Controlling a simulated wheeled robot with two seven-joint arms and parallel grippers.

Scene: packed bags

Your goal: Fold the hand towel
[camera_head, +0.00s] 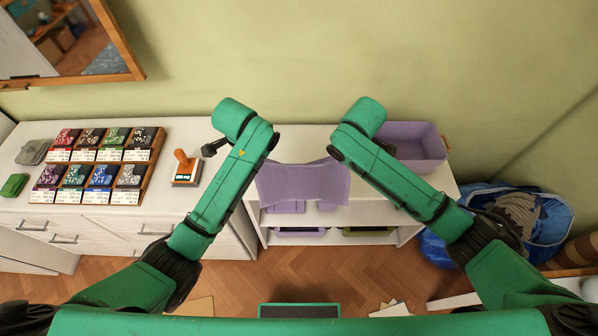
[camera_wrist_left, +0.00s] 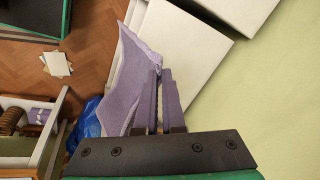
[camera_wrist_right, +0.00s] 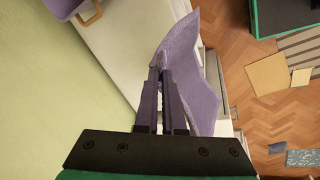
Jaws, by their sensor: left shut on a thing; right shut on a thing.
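The hand towel (camera_head: 303,184) is light purple and hangs stretched between my two grippers, above the front of the white shelf unit. Its upper edge sags a little in the middle. In the left wrist view my left gripper (camera_wrist_left: 160,78) is shut on one end of the towel (camera_wrist_left: 124,85). In the right wrist view my right gripper (camera_wrist_right: 160,78) is shut on the other end of the towel (camera_wrist_right: 200,92). In the head view both sets of fingertips are hidden behind my arm links.
A purple bin (camera_head: 412,143) stands at the right of the white top (camera_head: 305,140). A stamp with an orange handle (camera_head: 184,160) and a wooden rack (camera_head: 154,172) of small packs are on the left. A blue bag (camera_head: 535,205) is on the floor at right.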

